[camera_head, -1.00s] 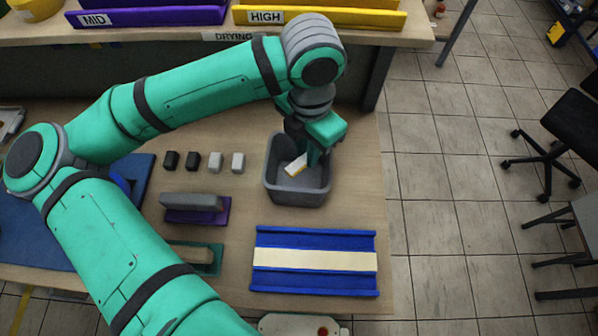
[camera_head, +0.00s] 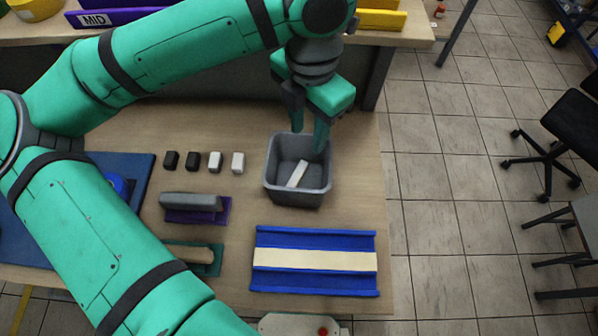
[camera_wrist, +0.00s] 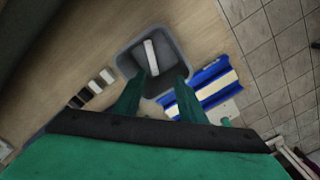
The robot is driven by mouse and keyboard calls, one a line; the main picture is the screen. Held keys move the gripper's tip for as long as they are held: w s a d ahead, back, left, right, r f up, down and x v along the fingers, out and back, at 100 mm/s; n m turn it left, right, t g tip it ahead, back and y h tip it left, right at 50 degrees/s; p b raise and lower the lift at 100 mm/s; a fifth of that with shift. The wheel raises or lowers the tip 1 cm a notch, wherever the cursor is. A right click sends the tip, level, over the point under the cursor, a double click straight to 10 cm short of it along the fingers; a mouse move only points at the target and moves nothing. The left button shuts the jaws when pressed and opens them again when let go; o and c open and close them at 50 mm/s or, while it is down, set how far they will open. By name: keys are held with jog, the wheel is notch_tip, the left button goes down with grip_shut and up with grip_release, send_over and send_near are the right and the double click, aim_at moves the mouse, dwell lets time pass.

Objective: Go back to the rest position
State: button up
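My gripper (camera_head: 309,130) is above the grey bin (camera_head: 272,180), with its green fingers pointing down near the bin's back rim. In the wrist view my gripper (camera_wrist: 160,98) has its two fingers spread apart with nothing between them. A thin white piece (camera_head: 297,173) lies inside the bin, leaning at a slant. It also shows in the wrist view (camera_wrist: 151,57), inside the bin (camera_wrist: 125,67) and beyond the fingertips.
A blue rack with a cream strip (camera_head: 315,260) lies in front of the bin. Small dark and light blocks (camera_head: 215,162), a purple-based stamp (camera_head: 195,208) and a green-based one (camera_head: 205,258) sit left. Shelf trays (camera_head: 150,14) stand behind.

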jog(key=shift+r, duration=1.55)
jog(key=shift+w, duration=0.1)
